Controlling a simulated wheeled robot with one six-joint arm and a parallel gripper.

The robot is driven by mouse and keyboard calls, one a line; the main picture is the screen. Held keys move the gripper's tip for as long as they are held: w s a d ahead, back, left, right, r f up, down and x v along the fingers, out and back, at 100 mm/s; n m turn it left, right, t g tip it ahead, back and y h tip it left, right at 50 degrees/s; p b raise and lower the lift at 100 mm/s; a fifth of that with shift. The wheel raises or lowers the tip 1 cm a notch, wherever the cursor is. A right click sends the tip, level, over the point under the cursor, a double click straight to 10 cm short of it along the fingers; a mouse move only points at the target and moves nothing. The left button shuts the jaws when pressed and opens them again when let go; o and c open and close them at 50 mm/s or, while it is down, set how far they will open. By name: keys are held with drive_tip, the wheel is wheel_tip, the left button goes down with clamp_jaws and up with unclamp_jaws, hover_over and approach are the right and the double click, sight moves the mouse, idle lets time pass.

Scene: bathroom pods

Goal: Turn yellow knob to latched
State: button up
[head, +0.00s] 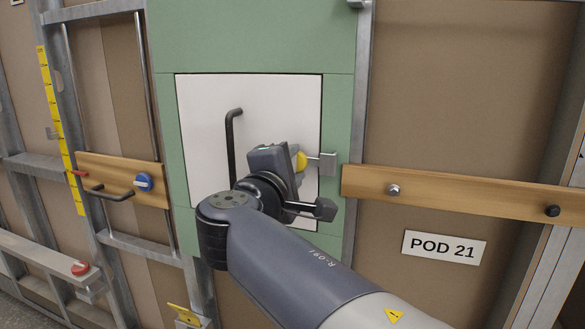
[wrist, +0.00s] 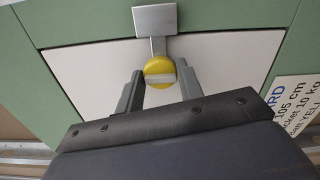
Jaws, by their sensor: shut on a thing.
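The yellow knob (head: 300,161) is on the right side of a white panel (head: 205,105) set in a green board. A grey latch bar reaches from the knob to a metal plate (head: 328,164) at the panel's right edge. In the wrist view the knob (wrist: 158,66) is round with a pale bar across its face, and the metal plate (wrist: 155,19) is above it. My gripper (wrist: 160,80) is shut on the knob, one finger on each side. In the head view my gripper (head: 285,163) hides part of the knob.
A black vertical handle (head: 230,145) stands out from the panel left of my gripper. A wooden rail (head: 460,194) with bolts runs to the right. A blue knob (head: 144,181) and another black handle (head: 112,193) are on a wooden board at left.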

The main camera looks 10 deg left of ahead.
drive_tip(key=o, duration=0.7)
drive_tip(key=s, duration=0.7)
drive_tip(key=s+a+p, duration=0.1)
drive_tip(key=s, duration=0.2)
drive_tip(key=shift+s, duration=0.4)
drive_tip(key=w, duration=0.7)
drive_tip(key=w+d, duration=0.1)
drive_tip(key=w, duration=0.3)
drive_tip(key=shift+b, duration=0.35)
drive_tip(key=shift+s, duration=0.15)
